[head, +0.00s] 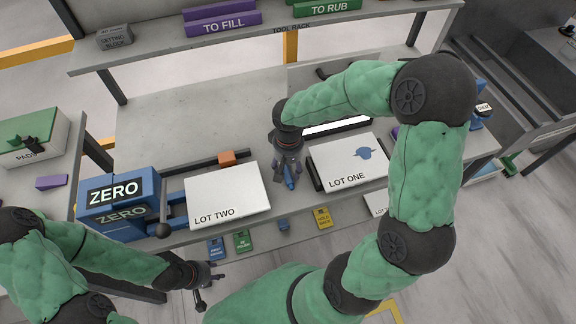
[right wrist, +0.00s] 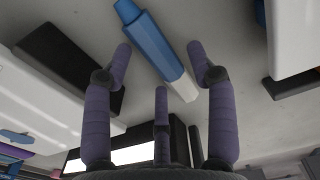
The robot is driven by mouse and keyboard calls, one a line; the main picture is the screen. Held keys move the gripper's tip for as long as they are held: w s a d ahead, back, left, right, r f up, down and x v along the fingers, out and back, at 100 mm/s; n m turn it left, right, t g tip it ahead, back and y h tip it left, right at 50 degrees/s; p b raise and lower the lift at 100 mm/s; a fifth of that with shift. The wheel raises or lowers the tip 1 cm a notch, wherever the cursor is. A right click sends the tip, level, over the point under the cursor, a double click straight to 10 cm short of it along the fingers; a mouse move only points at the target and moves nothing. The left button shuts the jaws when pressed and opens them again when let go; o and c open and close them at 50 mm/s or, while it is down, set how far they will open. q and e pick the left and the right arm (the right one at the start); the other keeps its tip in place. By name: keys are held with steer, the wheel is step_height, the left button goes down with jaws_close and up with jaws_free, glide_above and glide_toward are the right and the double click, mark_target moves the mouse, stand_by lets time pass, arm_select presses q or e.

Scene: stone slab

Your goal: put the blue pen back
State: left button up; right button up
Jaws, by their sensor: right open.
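The blue pen (right wrist: 155,45) with a white end lies on the grey stone slab (head: 150,140) in the right wrist view. In the head view a bit of the blue pen (head: 290,183) shows under my right gripper (head: 286,174), between the LOT TWO and LOT ONE panels. My right gripper (right wrist: 160,62) is open, its fingers spread on either side of the pen; I see no grip on it. My left gripper (head: 206,284) hangs empty-looking in front of the slab's front edge, far from the pen; its finger opening is unclear.
White panels LOT TWO (head: 228,196) and LOT ONE (head: 345,160) flank the pen; LOT ONE bears a blue mark (head: 365,153). A blue ZERO block (head: 118,193) and an orange block (head: 227,157) are to the left. The tool rack shelf (head: 270,42) crosses behind. Coloured tags line the front edge.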

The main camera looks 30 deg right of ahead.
mark_target(288, 169)
step_height(288, 169, up, 12)
steer(key=p, duration=0.3)
steer(key=shift+p, duration=0.4)
stand_by(0.9)
